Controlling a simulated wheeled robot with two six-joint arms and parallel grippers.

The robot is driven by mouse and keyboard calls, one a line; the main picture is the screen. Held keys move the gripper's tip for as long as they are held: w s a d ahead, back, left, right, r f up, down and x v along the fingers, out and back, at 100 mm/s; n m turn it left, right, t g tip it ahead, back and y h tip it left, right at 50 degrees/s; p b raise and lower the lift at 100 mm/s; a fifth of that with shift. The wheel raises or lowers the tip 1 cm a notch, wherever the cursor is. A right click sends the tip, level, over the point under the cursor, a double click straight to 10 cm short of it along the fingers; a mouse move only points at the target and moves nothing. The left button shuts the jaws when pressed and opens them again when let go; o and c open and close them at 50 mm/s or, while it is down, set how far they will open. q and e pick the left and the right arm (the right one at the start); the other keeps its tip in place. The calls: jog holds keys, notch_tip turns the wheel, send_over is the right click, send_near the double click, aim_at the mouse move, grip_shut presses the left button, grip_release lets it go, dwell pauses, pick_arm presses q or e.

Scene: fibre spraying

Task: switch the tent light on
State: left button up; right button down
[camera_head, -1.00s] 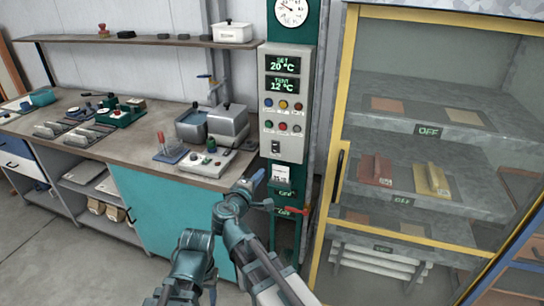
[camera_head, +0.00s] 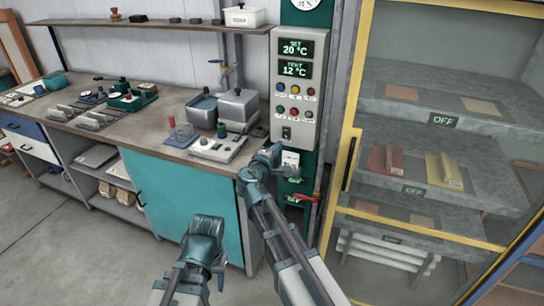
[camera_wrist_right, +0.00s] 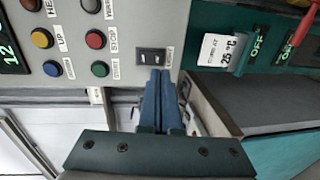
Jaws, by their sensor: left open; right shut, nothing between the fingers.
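The grey control panel (camera_head: 295,90) is mounted on a green post. A black rocker switch (camera_head: 286,133) sits low on it, below the coloured buttons; it also shows in the right wrist view (camera_wrist_right: 151,57). Whether it is on or off cannot be told. My right gripper (camera_head: 276,151) is shut and empty, just below the switch in the head view. In the right wrist view its blue fingertips (camera_wrist_right: 160,74) are close to the switch's lower edge; contact cannot be told. My left gripper (camera_head: 207,230) is open, low in front of the teal cabinet, its fingers poorly visible.
The yellow-framed glass cabinet (camera_head: 352,140) stands right of the post, with "OFF" signs on its shelves. The bench (camera_head: 150,130) at left holds a steel box (camera_head: 238,107) and a small device (camera_head: 217,147). A red lever (camera_head: 302,197) is below the panel.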

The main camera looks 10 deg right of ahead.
pick_arm(q)
jog(key=shift+f, duration=0.4)
pick_arm(e)
jog(key=shift+x, duration=2.7)
jog(key=shift+w+d+f+b, duration=0.1)
jog(key=shift+w+f+b, duration=0.15)
jog(key=shift+b, duration=0.2)
jog(key=shift+s+r, duration=0.1)
jog(key=shift+r, duration=0.05)
jog(key=shift+s, duration=0.3)
pick_arm(q)
jog(key=shift+s+a+f+b, duration=0.25)
jog(key=shift+a+f+b, duration=0.6)
jog(key=shift+a+f, duration=0.2)
pick_arm(e)
send_near(285, 138)
jog(key=s+a+f, duration=0.3)
jog(key=s, duration=0.2)
jog(key=shift+s+a, duration=0.35)
jog(key=shift+a, duration=0.05)
